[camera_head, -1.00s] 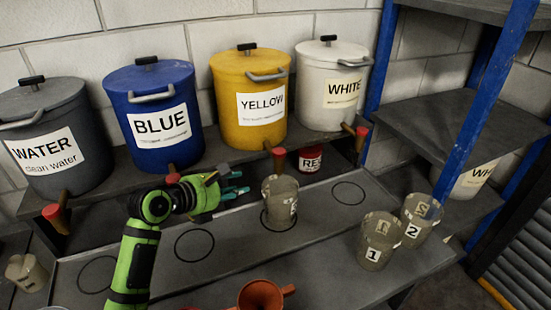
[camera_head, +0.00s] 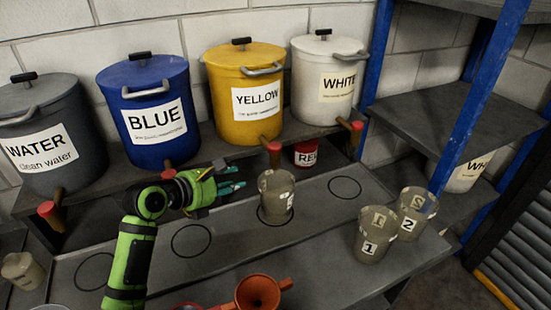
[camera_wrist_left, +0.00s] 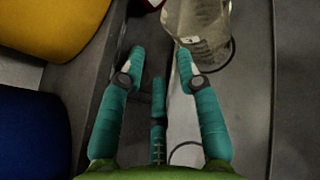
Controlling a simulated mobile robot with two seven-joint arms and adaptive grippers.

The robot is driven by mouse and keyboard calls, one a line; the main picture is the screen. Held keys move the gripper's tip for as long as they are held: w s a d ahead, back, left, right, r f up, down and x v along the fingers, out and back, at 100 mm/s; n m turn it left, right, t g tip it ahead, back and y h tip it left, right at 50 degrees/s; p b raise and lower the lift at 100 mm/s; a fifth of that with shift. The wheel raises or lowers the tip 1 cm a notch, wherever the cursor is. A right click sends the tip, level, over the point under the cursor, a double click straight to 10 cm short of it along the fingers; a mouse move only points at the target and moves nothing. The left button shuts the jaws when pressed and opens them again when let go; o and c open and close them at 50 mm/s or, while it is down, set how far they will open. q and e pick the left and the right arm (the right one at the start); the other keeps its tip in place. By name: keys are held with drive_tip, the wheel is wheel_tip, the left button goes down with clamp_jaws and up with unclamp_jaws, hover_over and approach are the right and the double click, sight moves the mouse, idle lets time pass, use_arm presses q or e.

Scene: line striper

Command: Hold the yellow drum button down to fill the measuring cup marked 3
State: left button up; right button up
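The yellow drum (camera_head: 233,97) stands on the back shelf between the blue and white drums. Its tap has a red button (camera_head: 274,147) at the front. A translucent cup (camera_head: 276,184) stands upright below that tap, on a ring mark; its number is not readable. My left gripper (camera_head: 234,180) is left of this cup, lower than the red button, with teal fingers apart and empty. In the left wrist view its spread fingers (camera_wrist_left: 161,58) point at the cup (camera_wrist_left: 200,18), with a small gap seeming to remain. My right gripper is not in view.
Cups marked 1 (camera_head: 367,245) and 2 (camera_head: 413,222) stand to the right. The blue drum (camera_head: 150,80), water drum (camera_head: 60,170) and white drum (camera_head: 310,112) line the shelf. An orange funnel (camera_head: 258,292) is at the front. A blue post (camera_head: 480,105) stands at right.

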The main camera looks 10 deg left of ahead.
use_arm(q)
clamp_jaws()
idle(1.1)
